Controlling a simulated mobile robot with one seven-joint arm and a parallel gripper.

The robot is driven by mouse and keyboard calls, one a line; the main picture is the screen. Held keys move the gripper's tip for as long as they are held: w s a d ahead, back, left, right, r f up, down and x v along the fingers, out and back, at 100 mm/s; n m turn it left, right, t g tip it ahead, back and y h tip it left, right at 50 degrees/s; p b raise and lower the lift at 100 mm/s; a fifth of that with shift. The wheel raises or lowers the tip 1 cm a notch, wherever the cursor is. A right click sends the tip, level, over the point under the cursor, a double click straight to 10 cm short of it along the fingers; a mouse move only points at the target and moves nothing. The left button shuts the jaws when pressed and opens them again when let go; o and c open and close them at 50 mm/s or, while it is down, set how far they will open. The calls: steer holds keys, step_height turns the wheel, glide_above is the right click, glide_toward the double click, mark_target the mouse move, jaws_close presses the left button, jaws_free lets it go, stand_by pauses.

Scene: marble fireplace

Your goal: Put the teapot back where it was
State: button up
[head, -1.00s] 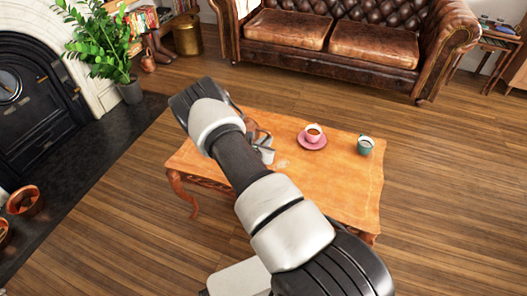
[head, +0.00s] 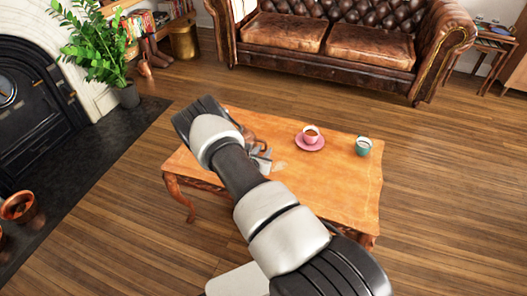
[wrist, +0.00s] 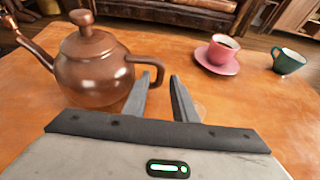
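A brown, glossy teapot (wrist: 92,72) stands upright on the wooden table (wrist: 255,128), at the left of the wrist view. Its spout points left and its handle points right towards my gripper. My gripper (wrist: 160,78) is open, with its two fingers apart and the handle just beyond the fingertips, nearest the left one. I cannot tell whether they touch. In the head view my arm hides most of the teapot; a brown part shows beside my gripper (head: 262,160). A faint pale patch (head: 279,166) lies on the table right of the gripper.
A pink cup (head: 311,134) of dark liquid sits on a pink saucer (head: 302,145). A teal cup (head: 363,146) stands to its right. The table's front right is bare. A leather sofa (head: 330,45) stands behind; a plant (head: 92,48) and fireplace are at left.

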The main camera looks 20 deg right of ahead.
steer(key=shift+s+a+r+p, duration=0.15)
steer(key=shift+r+p, duration=0.15)
steer(key=p+v, duration=0.3)
steer(key=v, duration=0.8)
steer(key=s+d+r+m+g+h, duration=0.15)
steer(key=r+m, duration=0.25)
steer(key=r, duration=0.4)
steer(key=d+r+m+g+h, duration=0.2)
steer(key=r+m, duration=0.2)
steer(key=r, duration=0.5)
steer(key=s+r+m+g+y, duration=0.45)
steer(key=s+r+m, duration=0.75)
steer(key=r, duration=0.4)
steer(key=s+a+r+m+t+y, duration=0.2)
steer(key=s+a+r+m+y, duration=0.1)
steer(key=s+a, duration=0.4)
steer(key=s+a+r+m+t+y, duration=0.2)
steer(key=s+a+r+m+y, duration=0.2)
steer(key=s+a+r, duration=0.4)
steer(key=shift+a+y, duration=0.45)
steer(key=shift+y, duration=0.25)
steer(key=shift+r, duration=0.1)
